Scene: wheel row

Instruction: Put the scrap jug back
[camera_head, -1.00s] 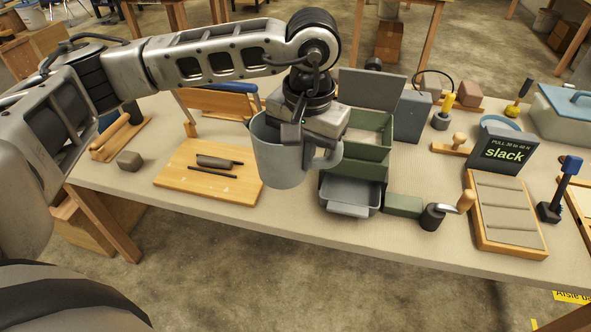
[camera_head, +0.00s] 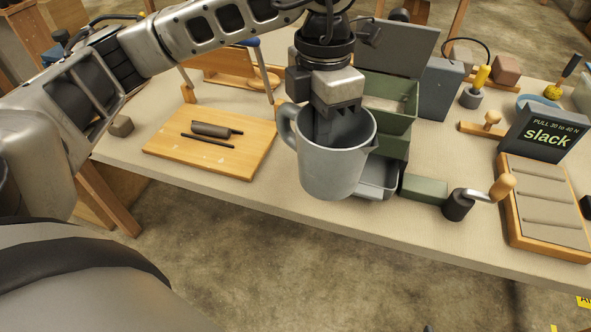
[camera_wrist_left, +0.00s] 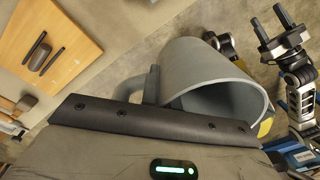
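The scrap jug is a grey-blue jug (camera_head: 328,165) with an open mouth and a handle on its left side in the head view. My left gripper (camera_head: 338,118) comes down from above with its fingers at the jug's mouth and is shut on its rim; the fingertips are hidden. The jug hangs upright in front of the green bins, over the table's front edge. It also shows in the left wrist view (camera_wrist_left: 205,75), its inside dark.
Green bins (camera_head: 395,140) and a grey tray (camera_head: 378,178) stand behind the jug. A wooden board (camera_head: 185,155) with a dark roller lies left. A crank (camera_head: 460,203), a "slack" sign (camera_head: 545,132) and a ribbed wooden-framed pad (camera_head: 545,205) lie right. The table front between board and jug is clear.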

